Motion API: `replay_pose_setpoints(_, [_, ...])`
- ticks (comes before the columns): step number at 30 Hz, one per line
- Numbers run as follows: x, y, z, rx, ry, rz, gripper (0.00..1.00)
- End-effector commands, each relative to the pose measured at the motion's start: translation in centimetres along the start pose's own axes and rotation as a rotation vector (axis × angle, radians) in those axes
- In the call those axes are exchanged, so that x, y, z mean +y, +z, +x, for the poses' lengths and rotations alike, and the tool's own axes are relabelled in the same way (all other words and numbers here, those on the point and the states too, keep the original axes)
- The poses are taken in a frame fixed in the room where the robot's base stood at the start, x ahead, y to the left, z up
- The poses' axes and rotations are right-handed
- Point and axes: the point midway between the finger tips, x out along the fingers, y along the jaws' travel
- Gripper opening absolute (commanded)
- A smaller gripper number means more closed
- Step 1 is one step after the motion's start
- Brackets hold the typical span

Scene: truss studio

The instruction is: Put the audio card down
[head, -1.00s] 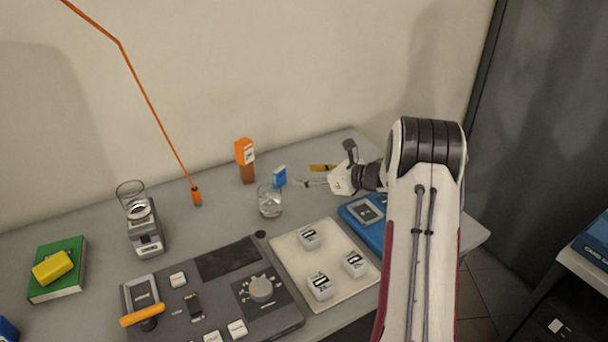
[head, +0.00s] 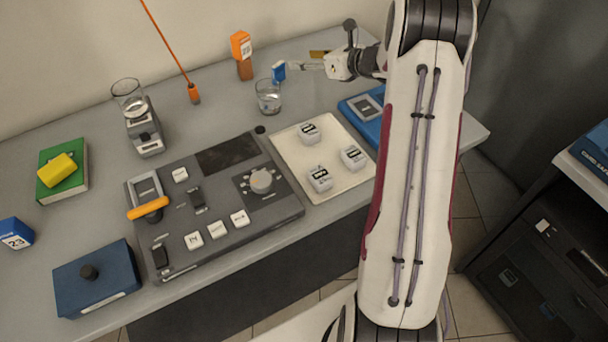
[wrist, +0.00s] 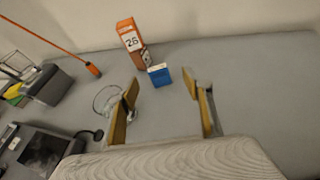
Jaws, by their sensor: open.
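The audio card, seen as a small blue block with a white edge (head: 278,71), stands upright on the grey table near the back. My gripper (head: 299,61) is to its right in the head view, with its fingers pointing at it. In the wrist view, my gripper (wrist: 164,92) is open, its two yellow-lined fingers wide apart. The blue card (wrist: 160,76) stands just beyond the fingertips, roughly in line with the gap between them. No finger appears to touch it.
An orange block marked 26 (wrist: 131,38) stands just behind the card. A glass (head: 268,97) stands close to the fingers. A white tray with cubes (head: 345,182), a grey control panel (head: 225,225) and a blue case (head: 350,108) are nearer. The table right of the card is clear.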

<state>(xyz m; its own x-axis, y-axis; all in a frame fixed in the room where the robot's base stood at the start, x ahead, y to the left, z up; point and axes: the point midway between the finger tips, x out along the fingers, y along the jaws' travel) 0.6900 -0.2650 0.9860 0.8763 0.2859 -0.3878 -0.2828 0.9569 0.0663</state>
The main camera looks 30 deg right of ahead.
Motion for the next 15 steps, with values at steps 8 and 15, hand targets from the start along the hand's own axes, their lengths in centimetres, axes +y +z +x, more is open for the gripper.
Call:
replay_pose_setpoints(8, [0.9, 6.3, -1.6, -0.026, -0.161, 0.258, 0.50])
replay_pose_setpoints(15, [2.5, 10.6, -4.3, -0.078, -0.295, 0.534, 0.50])
